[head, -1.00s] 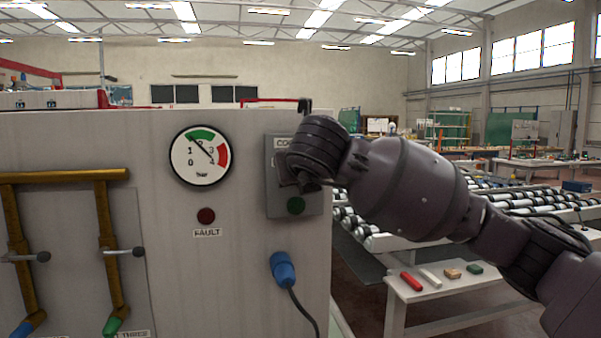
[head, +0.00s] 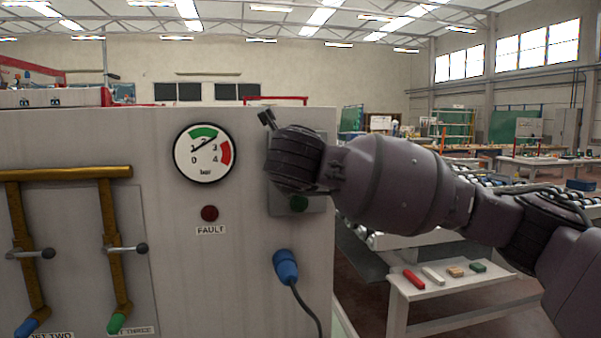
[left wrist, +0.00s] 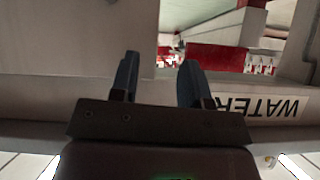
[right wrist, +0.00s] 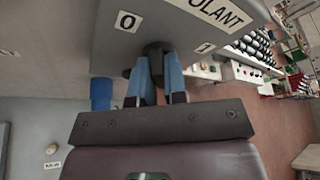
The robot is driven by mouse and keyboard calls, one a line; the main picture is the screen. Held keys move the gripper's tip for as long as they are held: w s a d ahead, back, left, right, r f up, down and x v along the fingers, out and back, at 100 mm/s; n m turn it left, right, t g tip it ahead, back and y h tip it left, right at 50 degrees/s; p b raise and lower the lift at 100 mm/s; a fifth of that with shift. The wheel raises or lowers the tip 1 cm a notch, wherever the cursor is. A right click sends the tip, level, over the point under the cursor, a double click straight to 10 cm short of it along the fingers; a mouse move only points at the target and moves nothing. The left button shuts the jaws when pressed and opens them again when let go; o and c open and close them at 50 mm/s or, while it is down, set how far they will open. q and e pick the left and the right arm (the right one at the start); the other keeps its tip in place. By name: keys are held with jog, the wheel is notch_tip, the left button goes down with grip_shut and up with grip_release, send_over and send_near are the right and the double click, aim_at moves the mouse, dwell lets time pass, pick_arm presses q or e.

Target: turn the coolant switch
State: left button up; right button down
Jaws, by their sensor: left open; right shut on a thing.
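The coolant switch is a dark knob (right wrist: 156,49) on a grey switch box (right wrist: 105,45), between the marks 0 (right wrist: 127,21) and 1 (right wrist: 205,47), under a partly seen label (right wrist: 215,12). My right gripper (right wrist: 158,62) is shut on the knob with its blue fingers. I cannot tell which mark the knob points to. In the head view the right gripper (head: 293,160) covers the knob and most of the switch box (head: 318,205). My left gripper (left wrist: 158,75) is open and empty in the left wrist view, outside the head view.
Brass pipes with levers (head: 125,249) stand left. A white table (head: 435,290) stands right.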

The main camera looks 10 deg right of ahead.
dwell(0.3)
jog(key=c, duration=1.2)
grip_release()
jog(key=shift+o, duration=0.2)
jog(key=v, duration=1)
jog(key=shift+s, duration=0.35)
jog(key=shift+s+a, duration=0.1)
jog(key=shift+a, duration=0.05)
